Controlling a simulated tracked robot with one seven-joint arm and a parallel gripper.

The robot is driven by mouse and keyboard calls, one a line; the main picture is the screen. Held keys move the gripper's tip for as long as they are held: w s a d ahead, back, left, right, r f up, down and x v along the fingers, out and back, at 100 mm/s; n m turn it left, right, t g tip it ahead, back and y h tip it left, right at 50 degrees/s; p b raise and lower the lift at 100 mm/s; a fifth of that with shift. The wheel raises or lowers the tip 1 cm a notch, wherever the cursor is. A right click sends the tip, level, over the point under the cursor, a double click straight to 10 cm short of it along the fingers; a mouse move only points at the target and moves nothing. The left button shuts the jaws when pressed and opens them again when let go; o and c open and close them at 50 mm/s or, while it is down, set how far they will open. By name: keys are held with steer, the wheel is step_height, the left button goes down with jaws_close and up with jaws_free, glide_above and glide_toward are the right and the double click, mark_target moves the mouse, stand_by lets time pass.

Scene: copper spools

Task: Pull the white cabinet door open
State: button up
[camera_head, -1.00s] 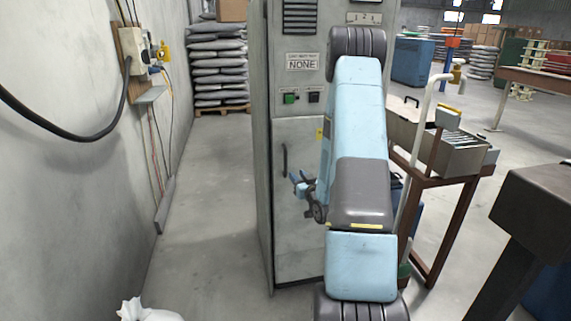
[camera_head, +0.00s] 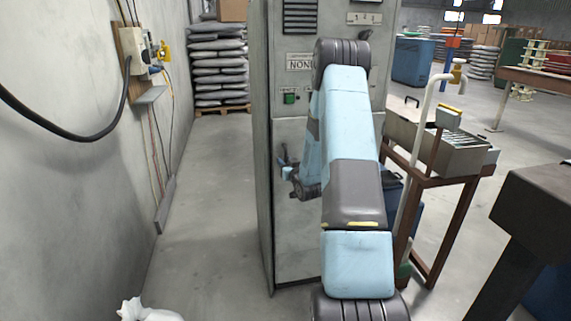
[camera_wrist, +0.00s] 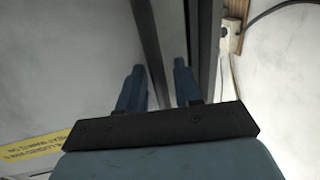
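The pale grey-white cabinet (camera_head: 262,60) stands ahead, and its lower door (camera_head: 292,240) looks shut. My gripper (camera_head: 284,168) is at the left part of the door, where the dark handle is; in the head view it hides most of the handle. In the wrist view my gripper's two blue fingers (camera_wrist: 159,66) are apart, with a clear gap. The dark handle bar (camera_wrist: 148,35) runs down between them in the picture; I cannot tell whether either finger touches it.
A wall with a switch box (camera_head: 133,50) and a hanging black cable is at left. Stacked sacks (camera_head: 218,65) stand behind. A brown-framed stand (camera_head: 430,185) is close at right. The floor (camera_head: 205,230) left of the cabinet is clear.

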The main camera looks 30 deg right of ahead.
jaws_close()
stand_by(0.6)
